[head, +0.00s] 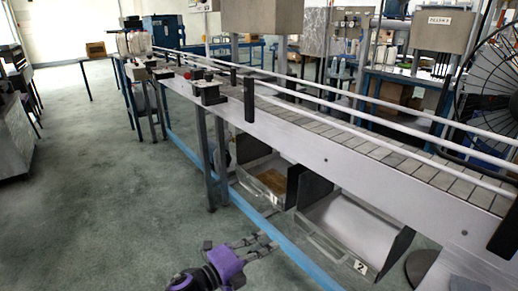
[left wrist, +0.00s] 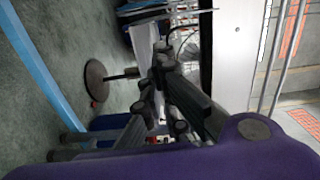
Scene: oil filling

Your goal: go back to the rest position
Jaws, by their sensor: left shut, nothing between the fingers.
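My left gripper (head: 268,241), on a purple and black wrist, is low at the bottom centre of the head view, in front of the conveyor. It is shut and empty, its fingers pointing right towards the conveyor's lower blue rail. In the left wrist view its dark finger links (left wrist: 170,95) fill the middle, with nothing held. My right gripper is not in view.
The long conveyor (head: 315,141) runs from back left to front right. Under it are a bin with brown contents (head: 247,183) and a bin marked 2 (head: 325,238). A blue rail (head: 283,243) runs low along the front. Open floor (head: 100,200) lies left.

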